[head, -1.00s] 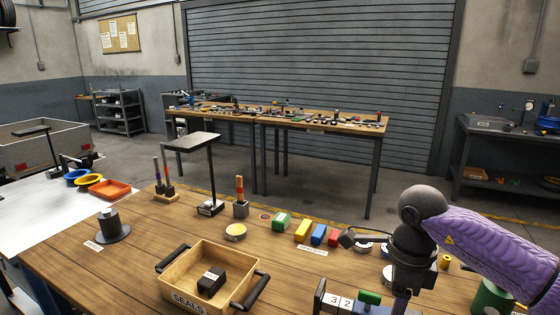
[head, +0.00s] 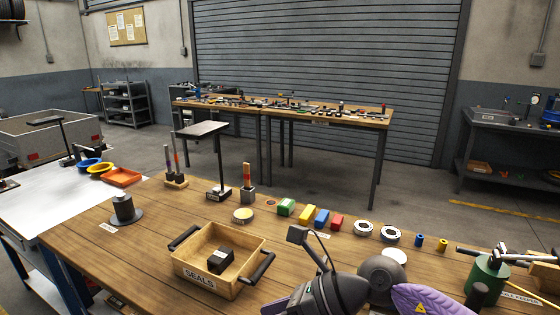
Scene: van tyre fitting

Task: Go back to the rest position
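My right arm comes in from the lower right in the head view, with a purple sleeve and a dark wrist low at the front of the wooden bench (head: 150,245). A dark part of my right gripper (head: 300,238) points up and left, just right of the SEALS tray (head: 190,272). It appears apart from the tray. The fingertips do not show clearly, so I cannot tell whether it is open or shut, and no held object shows. My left gripper is not in view.
The SEALS tray holds a dark block (head: 222,258). Coloured blocks (head: 307,214), pale rings (head: 390,235) and a green canister (head: 486,278) stand along the bench. A T-shaped stand (head: 215,165) rises at the back. Bare wood lies left of the tray.

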